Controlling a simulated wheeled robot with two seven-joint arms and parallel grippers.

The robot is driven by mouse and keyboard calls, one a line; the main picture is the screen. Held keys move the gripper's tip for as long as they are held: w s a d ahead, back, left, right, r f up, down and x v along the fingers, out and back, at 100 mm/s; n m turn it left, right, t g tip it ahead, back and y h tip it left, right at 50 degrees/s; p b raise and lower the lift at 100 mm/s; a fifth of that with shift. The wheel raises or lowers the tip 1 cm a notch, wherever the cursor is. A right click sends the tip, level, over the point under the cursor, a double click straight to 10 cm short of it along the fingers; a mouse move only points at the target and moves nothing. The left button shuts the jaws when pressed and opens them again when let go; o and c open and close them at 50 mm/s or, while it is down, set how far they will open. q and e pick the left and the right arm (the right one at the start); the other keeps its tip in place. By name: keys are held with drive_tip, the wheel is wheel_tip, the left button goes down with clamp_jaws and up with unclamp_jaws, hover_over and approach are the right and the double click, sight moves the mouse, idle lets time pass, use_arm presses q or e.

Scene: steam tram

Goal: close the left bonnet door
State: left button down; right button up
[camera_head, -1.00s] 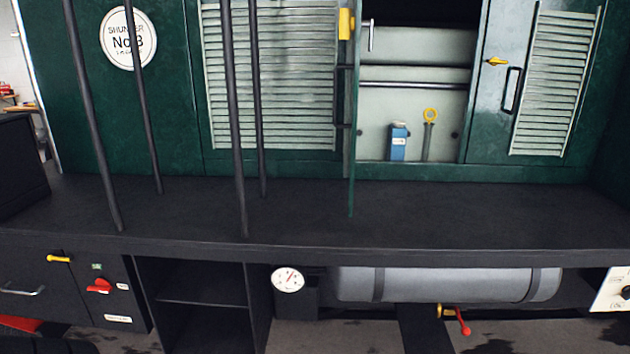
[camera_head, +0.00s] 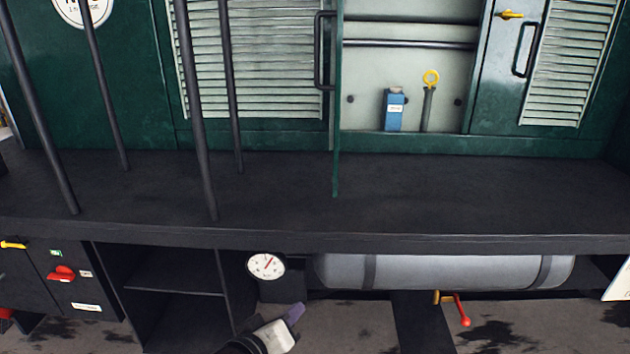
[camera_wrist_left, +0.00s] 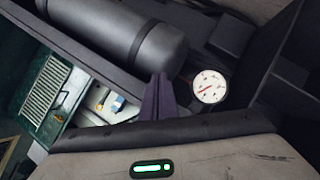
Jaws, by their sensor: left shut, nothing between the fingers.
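The left bonnet door (camera_head: 337,110) stands open, swung out towards me and seen nearly edge-on as a thin green strip. Its black handle (camera_head: 319,50) is on its left side. The bonnet opening to its right shows a pale interior. My left gripper (camera_head: 296,313) is low at the bottom centre, below the running board and well apart from the door. Its purple fingers are together and empty, and they also show in the left wrist view (camera_wrist_left: 158,97). The left wrist view does not clearly show the left door. My right gripper is not in view.
The dark running board (camera_head: 430,200) juts out between my gripper and the door. Under it are a grey tank (camera_head: 450,271), a gauge (camera_head: 266,266) and a red lever (camera_head: 462,312). Black upright bars (camera_head: 196,110) stand left of the door. The right bonnet door (camera_head: 500,80) is shut.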

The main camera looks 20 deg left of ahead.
use_arm(q)
drive_tip(key=w+a+r+n+t+y+b, duration=0.15)
drive_tip(key=w+r+n, duration=0.35)
drive_tip(key=r, duration=0.7)
drive_tip(key=w+a+r+n+t+y+b, duration=0.1)
drive_tip(key=w+a+r+n+t+b, duration=0.15)
drive_tip(key=w+r+n, duration=0.65)
drive_tip(key=w+d+r+m+p, duration=0.1)
drive_tip(key=w+d+r+m, duration=0.2)
drive_tip(key=w, duration=0.4)
drive_tip(key=shift+w+d+t+p, duration=0.15)
drive_tip(key=shift+w+t+p, duration=0.05)
drive_tip(key=shift+t+p, duration=0.2)
drive_tip(key=shift+h, duration=0.25)
